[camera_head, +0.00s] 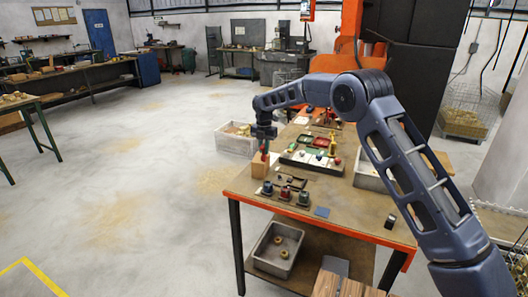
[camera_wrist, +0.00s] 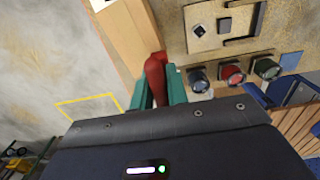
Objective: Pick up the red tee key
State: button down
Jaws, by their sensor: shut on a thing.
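The red tee key (camera_wrist: 155,76) stands between the teal fingers of my gripper (camera_wrist: 158,98) in the wrist view. The fingers are shut on it. In the head view my gripper (camera_head: 264,142) is above the left edge of the table, and a little red of the key shows just under it. A wooden block (camera_head: 259,168) is directly below; it also shows in the wrist view (camera_wrist: 120,35). I cannot tell whether the key still touches the block. The lower part of the key is hidden.
The workbench (camera_head: 340,217) has an orange edge. Red, blue and green-topped items (camera_head: 285,193) stand near its front, with a dark tray behind. A grey bin (camera_head: 277,250) is on the lower shelf. A white crate (camera_head: 235,140) stands on the floor behind left.

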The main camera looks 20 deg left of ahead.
notch_tip(320, 180, up, 20)
notch_tip(320, 180, down, 20)
jog(key=shift+f, duration=0.1)
dwell(1.0)
jog(key=c, duration=1.4)
grip_release()
jog(key=shift+o, duration=0.2)
notch_tip(320, 180, up, 12)
jog(key=shift+w+r, duration=0.1)
